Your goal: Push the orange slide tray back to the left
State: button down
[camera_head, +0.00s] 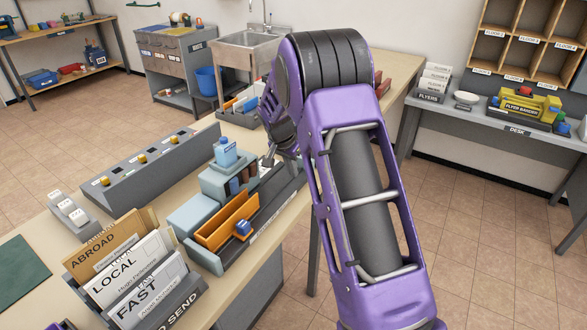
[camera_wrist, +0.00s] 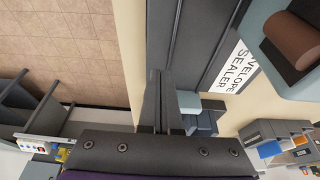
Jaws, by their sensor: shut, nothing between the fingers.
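The orange slide tray (camera_head: 222,216) sits at the left part of a long dark channel (camera_head: 266,208) on the front of the grey-blue envelope sealer (camera_head: 217,183). A blue knob (camera_head: 243,228) stands on the tray's front. My gripper (camera_head: 268,160) is at the far right end of the channel, apart from the tray, partly hidden by my purple arm. In the wrist view my gripper (camera_wrist: 160,75) has its fingers together and empty, over the dark channel beside the envelope sealer label (camera_wrist: 235,67). The tray is not seen in the wrist view.
Left of the sealer stands a mail holder (camera_head: 135,270) with envelopes marked ABROAD, LOCAL and FAST. A grey box with yellow knobs (camera_head: 145,172) lies behind. A blue bottle (camera_head: 226,152) stands on the sealer. The floor right of the table is clear.

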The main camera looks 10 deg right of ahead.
aim_at(245, 221)
jog(key=s+a+b, duration=0.3)
jog(key=s+a, duration=0.4)
jog(key=s+a+b, duration=0.4)
jog(key=s+a, duration=0.4)
jog(key=shift+s+a, duration=0.1)
jog(key=shift+a, duration=0.15)
jog(key=shift+f, duration=0.1)
